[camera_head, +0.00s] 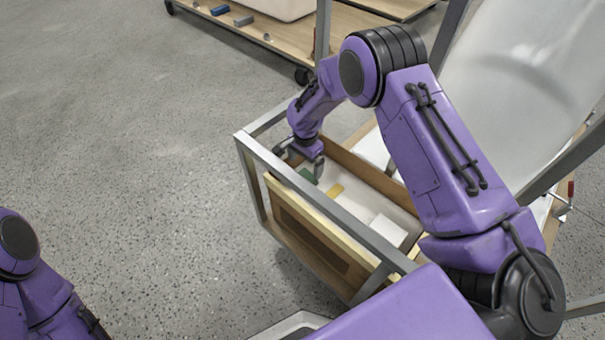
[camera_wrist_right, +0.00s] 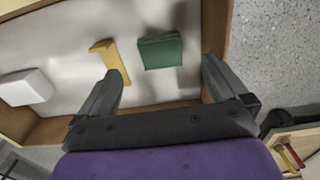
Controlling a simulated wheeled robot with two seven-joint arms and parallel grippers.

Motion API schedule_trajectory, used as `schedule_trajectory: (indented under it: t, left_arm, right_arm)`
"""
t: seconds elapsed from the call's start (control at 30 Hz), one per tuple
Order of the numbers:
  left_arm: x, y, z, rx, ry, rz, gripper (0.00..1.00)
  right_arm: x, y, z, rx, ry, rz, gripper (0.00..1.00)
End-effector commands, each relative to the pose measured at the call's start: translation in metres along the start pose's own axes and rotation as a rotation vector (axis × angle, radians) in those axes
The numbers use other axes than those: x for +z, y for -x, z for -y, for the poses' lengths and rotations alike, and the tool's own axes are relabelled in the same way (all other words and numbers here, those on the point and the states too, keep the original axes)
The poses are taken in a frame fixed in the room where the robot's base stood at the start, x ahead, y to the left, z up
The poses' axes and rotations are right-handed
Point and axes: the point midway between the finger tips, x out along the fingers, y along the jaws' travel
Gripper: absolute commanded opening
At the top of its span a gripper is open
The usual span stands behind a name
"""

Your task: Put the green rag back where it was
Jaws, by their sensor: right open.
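The green rag (camera_wrist_right: 161,52) lies folded flat on the white floor of a wooden box (camera_head: 362,166). In the head view a part of the rag (camera_head: 309,176) shows beside my right gripper (camera_head: 302,167). In the wrist view my right gripper (camera_wrist_right: 160,90) is open and empty, with its two fingers on either side below the rag, apart from it. The right gripper reaches down into the far left end of the box. My left arm shows at the lower left of the head view, but its gripper is out of sight.
A yellow piece (camera_head: 335,191) and a white block (camera_head: 389,230) lie in the same box. A grey metal frame (camera_head: 305,187) runs around the box. A large white shell (camera_head: 520,75) stands at the right. Open grey floor (camera_head: 130,150) is at the left.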

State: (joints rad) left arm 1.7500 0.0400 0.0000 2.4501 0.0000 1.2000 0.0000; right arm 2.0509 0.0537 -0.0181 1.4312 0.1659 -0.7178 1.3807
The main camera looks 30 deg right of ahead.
Motion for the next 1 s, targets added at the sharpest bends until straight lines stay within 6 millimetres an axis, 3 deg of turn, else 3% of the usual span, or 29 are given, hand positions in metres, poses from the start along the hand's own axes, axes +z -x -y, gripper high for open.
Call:
schedule_trajectory:
  t: [0.03,0.2,0.63,1.0]
  left_arm:
    - [-0.002,0.004,0.000,0.000,0.000,0.000,1.00]
    - [-0.003,0.008,0.001,0.000,0.000,0.000,1.00]
    - [-0.005,0.012,0.001,0.000,0.000,0.000,1.00]
    - [-0.038,0.093,0.008,0.000,0.000,0.000,1.00]
  right_arm:
    - [0.000,0.015,0.000,0.000,0.000,-0.001,1.00]
    - [0.000,0.039,0.000,0.001,0.001,0.000,1.00]
    - [0.000,0.049,0.000,0.001,0.000,0.000,1.00]
    - [-0.001,0.136,-0.001,0.001,-0.002,0.000,1.00]
